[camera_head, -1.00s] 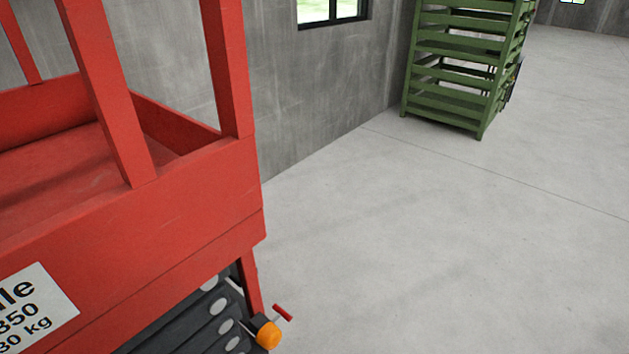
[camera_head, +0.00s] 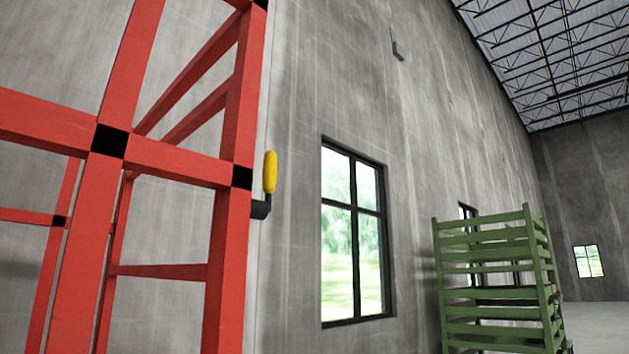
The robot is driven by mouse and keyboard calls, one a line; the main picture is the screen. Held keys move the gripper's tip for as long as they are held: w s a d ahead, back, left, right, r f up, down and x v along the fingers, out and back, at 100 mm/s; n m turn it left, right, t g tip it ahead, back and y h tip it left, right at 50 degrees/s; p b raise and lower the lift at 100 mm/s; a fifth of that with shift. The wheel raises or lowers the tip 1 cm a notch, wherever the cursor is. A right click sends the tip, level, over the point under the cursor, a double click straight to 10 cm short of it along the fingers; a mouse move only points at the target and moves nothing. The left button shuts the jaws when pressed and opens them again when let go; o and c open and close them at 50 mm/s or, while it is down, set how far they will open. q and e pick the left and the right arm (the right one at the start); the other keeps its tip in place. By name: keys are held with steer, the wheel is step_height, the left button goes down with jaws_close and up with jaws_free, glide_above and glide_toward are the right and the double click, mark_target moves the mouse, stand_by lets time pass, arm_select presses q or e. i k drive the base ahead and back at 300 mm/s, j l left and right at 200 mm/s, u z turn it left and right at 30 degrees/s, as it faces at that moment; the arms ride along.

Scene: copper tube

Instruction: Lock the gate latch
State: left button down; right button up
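A yellow handle (camera_head: 270,172) stands upright on a short black bracket (camera_head: 261,208) at the right side of a red post (camera_head: 231,222). It looks like the gate latch, but I cannot tell its locked or unlocked state. The post belongs to a tall red frame (camera_head: 170,160) of posts and rails with black joints, filling the left of the view. I cannot tell which part of the frame is the gate. Neither of my grippers is in view.
A grey concrete wall (camera_head: 300,75) with a dark-framed window (camera_head: 353,232) runs behind the red frame. A green slatted rack (camera_head: 495,262) stands at the lower right. Some bare floor (camera_head: 600,325) shows beyond it, at the far right.

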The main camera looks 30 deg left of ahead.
mark_target(270, 162)
steer(key=i+l+u, duration=0.15)
steer(key=l+u, duration=0.15)
steer(key=i+l+u, duration=0.15)
steer(key=l+u, duration=0.5)
steer(key=l, duration=0.15)
steer(key=u, duration=1)
steer(key=i+l, duration=0.05)
